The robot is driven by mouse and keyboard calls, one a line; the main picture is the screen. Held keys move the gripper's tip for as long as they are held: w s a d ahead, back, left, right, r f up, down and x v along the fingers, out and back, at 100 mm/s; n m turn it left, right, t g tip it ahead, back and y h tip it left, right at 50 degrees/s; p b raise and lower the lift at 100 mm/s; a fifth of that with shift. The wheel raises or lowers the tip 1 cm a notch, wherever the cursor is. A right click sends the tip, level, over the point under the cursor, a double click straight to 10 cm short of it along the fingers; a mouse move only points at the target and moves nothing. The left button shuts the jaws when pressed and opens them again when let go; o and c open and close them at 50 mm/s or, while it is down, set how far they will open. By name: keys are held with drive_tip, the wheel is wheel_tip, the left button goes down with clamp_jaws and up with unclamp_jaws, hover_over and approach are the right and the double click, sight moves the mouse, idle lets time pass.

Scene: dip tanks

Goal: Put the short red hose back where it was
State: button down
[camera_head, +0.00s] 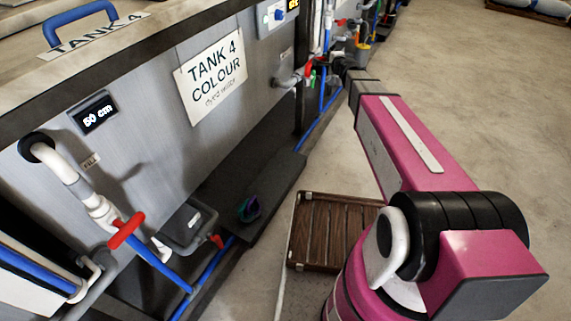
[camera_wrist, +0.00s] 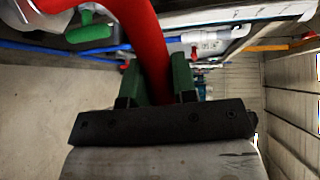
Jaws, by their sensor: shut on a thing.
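In the wrist view, the short red hose (camera_wrist: 147,35) runs from the upper left down between the two green fingers of my gripper (camera_wrist: 156,66). The fingers are shut on it. The hose's far end leaves the top of the picture, and its lower part is hidden behind the gripper body. In the head view, my arm reaches away to the pipework past Tank 4, and the gripper end is small there. I cannot make out the hose clearly in that view.
A green handle (camera_wrist: 90,32) and a white pipe fitting (camera_wrist: 208,38) are close to the hose. Tank 4 (camera_head: 150,140) stands at left, with a red valve handle (camera_head: 127,230). A wooden slatted platform (camera_head: 330,232) lies by my base. Open floor (camera_head: 480,110) is at right.

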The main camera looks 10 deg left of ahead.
drive_tip(key=s+a+f+n+g+y, duration=0.2)
drive_tip(key=s+a+f, duration=0.2)
drive_tip(key=a+f, duration=0.75)
drive_tip(key=s+a+f+n+g+y, duration=0.25)
drive_tip(key=s+a+f, duration=0.3)
drive_tip(key=f, duration=1.05)
drive_tip(key=s+a+f+n+g+y, duration=0.2)
drive_tip(key=s+a+f+n+g, duration=0.15)
drive_tip(key=a+f, duration=0.8)
drive_tip(key=w+d+f, duration=0.3)
drive_tip(key=d+f, duration=0.3)
drive_tip(key=w+d+f, duration=0.3)
drive_tip(key=d+f, duration=0.3)
drive_tip(key=f, duration=0.1)
drive_tip(key=shift+m+t, duration=0.3)
drive_tip(key=shift+m, duration=0.1)
drive_tip(key=c, duration=1.3)
unclamp_jaws()
drive_tip(key=shift+f, duration=0.15)
drive_tip(key=o, duration=0.4)
